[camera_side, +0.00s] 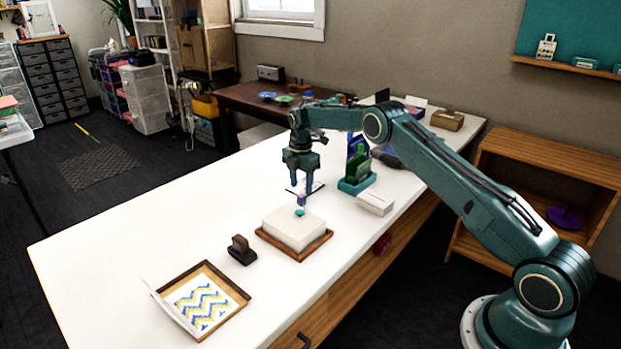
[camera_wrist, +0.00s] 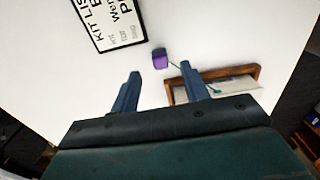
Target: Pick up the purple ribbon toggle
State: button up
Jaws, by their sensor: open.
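The purple ribbon toggle (camera_wrist: 160,59) is a small purple block in the wrist view. It lies just beyond the gap between my fingertips, with a thin green line running from it to the right. In the side view the purple toggle (camera_side: 302,200) shows just below my fingers, by the back of a white block (camera_side: 293,232) on a wooden tray. A small teal patch (camera_side: 299,212) is on that block. My gripper (camera_side: 303,191) is open and points down; it also shows in the wrist view (camera_wrist: 160,75). Nothing is between its fingers.
A printed kit list card (camera_wrist: 108,22) lies near the toggle. The wooden tray (camera_wrist: 257,72) is close to the right finger. A green rack (camera_side: 356,185), a white box (camera_side: 375,203), a dark stamp-like block (camera_side: 241,250) and a framed zigzag pattern (camera_side: 238,292) stand around. The left tabletop is clear.

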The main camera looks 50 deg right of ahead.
aim_at(301, 196)
jog(key=shift+f, duration=0.15)
jog(key=shift+f, duration=2.45)
grip_shut()
